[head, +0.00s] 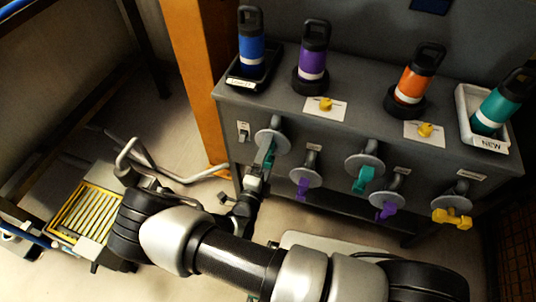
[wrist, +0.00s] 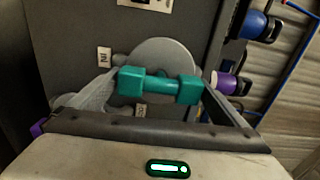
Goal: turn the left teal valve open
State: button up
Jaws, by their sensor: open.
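The left teal valve (head: 267,153) is on the front panel of the grey cabinet, at the far left of the valve row. In the wrist view its teal handle (wrist: 160,86) lies across the picture in front of a round grey disc (wrist: 165,58). My gripper (head: 261,170) is at this valve; in the wrist view my gripper (wrist: 160,92) is open, with one finger on each side of the handle. I cannot tell whether either finger touches it. In the head view my gripper hides part of the handle.
Along the panel are a purple valve (head: 303,187), another teal valve (head: 363,180), another purple valve (head: 387,210) and a yellow valve (head: 453,217). Several bottles stand on the cabinet top (head: 360,107). An orange post (head: 197,70) stands close at the left.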

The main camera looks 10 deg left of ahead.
jog(key=s+a, duration=0.1)
jog(key=s, duration=1.6)
jog(key=shift+a+p, duration=0.2)
jog(key=shift+p, duration=0.25)
jog(key=w+d+r+m+g+h, duration=0.3)
jog(key=d+r+m+g, duration=0.65)
jog(key=m, duration=0.65)
jog(key=w+d+r+m+g+h, duration=0.35)
jog(key=d+r+m+g, duration=0.5)
jog(key=r+m, duration=0.75)
jog(key=s+d+r+m+t+y, duration=0.3)
jog(key=d+r+m+y, duration=0.15)
jog(key=r+m, duration=0.5)
jog(key=s+d+r+m+t+y, duration=0.3)
jog(key=d+r+m, duration=0.3)
jog(key=m, duration=0.6)
notch_tip(320, 180, up, 16)
jog(key=p, duration=1.6)
jog(key=shift+s, duration=0.15)
